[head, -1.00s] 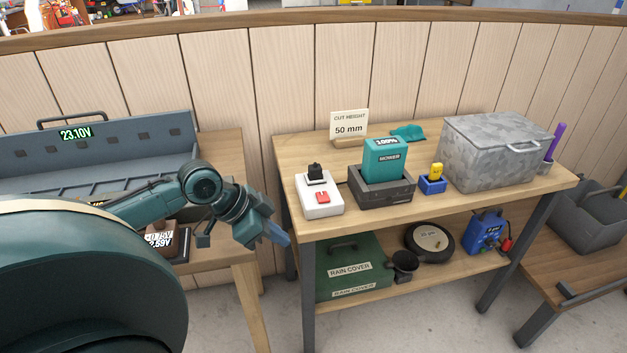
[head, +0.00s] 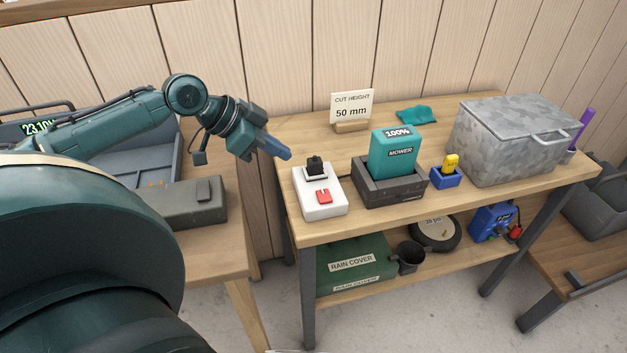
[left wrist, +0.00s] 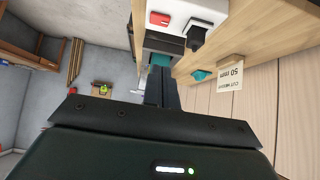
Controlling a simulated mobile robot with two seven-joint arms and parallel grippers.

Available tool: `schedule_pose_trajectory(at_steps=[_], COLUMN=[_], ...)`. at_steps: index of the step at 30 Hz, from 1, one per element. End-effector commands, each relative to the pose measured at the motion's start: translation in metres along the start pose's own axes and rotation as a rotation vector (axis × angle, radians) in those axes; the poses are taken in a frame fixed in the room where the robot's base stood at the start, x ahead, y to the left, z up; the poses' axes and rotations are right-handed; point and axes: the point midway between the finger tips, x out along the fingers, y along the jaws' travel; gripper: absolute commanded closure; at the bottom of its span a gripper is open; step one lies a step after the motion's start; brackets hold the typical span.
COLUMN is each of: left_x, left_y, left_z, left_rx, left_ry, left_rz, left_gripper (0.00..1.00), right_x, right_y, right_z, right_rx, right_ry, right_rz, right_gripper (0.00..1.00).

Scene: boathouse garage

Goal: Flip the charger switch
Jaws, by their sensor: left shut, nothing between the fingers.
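A white switch box (head: 320,203) with a red rocker switch (head: 323,196) and a black plug (head: 315,167) stands at the left front of the wooden bench. Beside it on the right is a dark charger dock (head: 391,188) holding a teal mower battery (head: 393,152) that reads 100%. My left gripper (head: 287,154) is shut and empty, just left of and above the white box, apart from it. In the left wrist view the fingers (left wrist: 160,88) are together, and the red switch (left wrist: 159,19) shows beyond them at the top. My right gripper is not in view.
A cut height sign (head: 352,108), a teal cloth (head: 416,114), a small blue holder with a yellow item (head: 446,176) and a grey metal box (head: 510,140) stand on the bench. A green rain cover box (head: 352,265) is on the lower shelf.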

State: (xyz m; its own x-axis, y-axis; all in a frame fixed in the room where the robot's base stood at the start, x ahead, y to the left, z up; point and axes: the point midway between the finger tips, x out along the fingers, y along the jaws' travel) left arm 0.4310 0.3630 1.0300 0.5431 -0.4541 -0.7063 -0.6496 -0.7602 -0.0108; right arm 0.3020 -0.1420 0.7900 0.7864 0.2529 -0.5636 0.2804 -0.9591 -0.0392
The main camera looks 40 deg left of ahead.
Motion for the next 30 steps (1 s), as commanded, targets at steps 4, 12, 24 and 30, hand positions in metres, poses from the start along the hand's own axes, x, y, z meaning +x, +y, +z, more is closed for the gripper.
schedule_pose_trajectory(at_steps=[4, 12, 24, 30], left_x=[0.001, 0.016, 0.061, 0.1], left_y=[0.0, 0.0, 0.0, 0.0], left_z=[0.0, 0.0, -0.001, -0.002], left_rx=[0.0, 0.0, -0.004, -0.004], left_ry=[0.0, 0.001, 0.005, 0.005], left_rz=[0.0, -0.001, 0.0, 0.002], left_gripper=[1.0, 1.0, 1.0, 1.0], right_x=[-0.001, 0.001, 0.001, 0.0], right_y=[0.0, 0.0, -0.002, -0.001], right_z=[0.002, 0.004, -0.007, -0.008], right_rx=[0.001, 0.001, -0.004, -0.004], right_ry=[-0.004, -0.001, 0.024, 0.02], right_rz=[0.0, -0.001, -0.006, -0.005], right_gripper=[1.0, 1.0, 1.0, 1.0])
